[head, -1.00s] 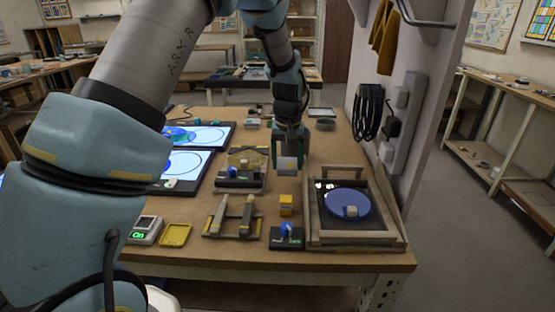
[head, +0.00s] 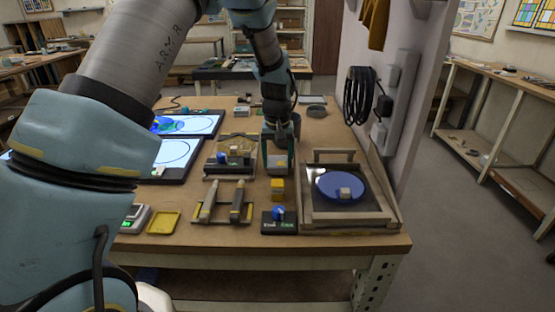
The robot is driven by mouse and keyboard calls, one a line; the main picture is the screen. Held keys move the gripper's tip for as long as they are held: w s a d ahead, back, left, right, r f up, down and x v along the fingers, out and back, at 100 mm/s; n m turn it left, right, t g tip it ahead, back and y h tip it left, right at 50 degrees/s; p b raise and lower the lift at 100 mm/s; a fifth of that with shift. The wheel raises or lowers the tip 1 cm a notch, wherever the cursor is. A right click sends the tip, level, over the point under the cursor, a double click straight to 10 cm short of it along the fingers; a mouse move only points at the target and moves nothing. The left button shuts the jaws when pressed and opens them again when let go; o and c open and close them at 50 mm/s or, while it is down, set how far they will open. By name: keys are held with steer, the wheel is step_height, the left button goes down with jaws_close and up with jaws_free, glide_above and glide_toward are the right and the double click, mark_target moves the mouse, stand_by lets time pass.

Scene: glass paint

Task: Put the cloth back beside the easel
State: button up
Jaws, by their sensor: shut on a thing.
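My gripper (head: 278,158) hangs over the bench, pointing down, left of the framed easel and behind a small yellow block. It is shut on a small pale grey thing (head: 278,161), apparently the cloth, which the fingers mostly hide. The held thing is at or just above the bench top; I cannot tell if it touches. The easel (head: 352,216), a wooden frame with a dark panel, stands at the bench's right end.
The yellow block (head: 278,189) and a dark switch box with a blue knob (head: 279,218) stand in front of my gripper. A wooden rack (head: 223,203) and a stand (head: 220,168) are to its left. A wall panel with a black cable coil (head: 360,96) rises at right.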

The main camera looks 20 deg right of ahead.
steer(key=shift+f, duration=0.6)
stand_by(1.2)
steer(key=o, duration=1.1)
steer(key=shift+s, duration=0.1)
steer(key=shift+o, duration=0.2)
steer(key=shift+r+b, duration=0.1)
steer(key=shift+b, duration=0.2)
step_height(320, 180, up, 11)
steer(key=s+b, duration=0.1)
steer(key=b, duration=0.1)
steer(key=a+f+n, duration=0.1)
steer(key=a+n, duration=0.1)
steer(key=a, duration=1.7)
steer(key=s+a+f+n, duration=0.1)
steer(key=s+a, duration=0.3)
steer(key=a, duration=0.4)
steer(key=s+a+f, duration=0.2)
steer(key=s+a, duration=0.3)
steer(key=a, duration=0.4)
steer(key=shift+s+a+n, duration=0.2)
steer(key=shift+n, duration=0.2)
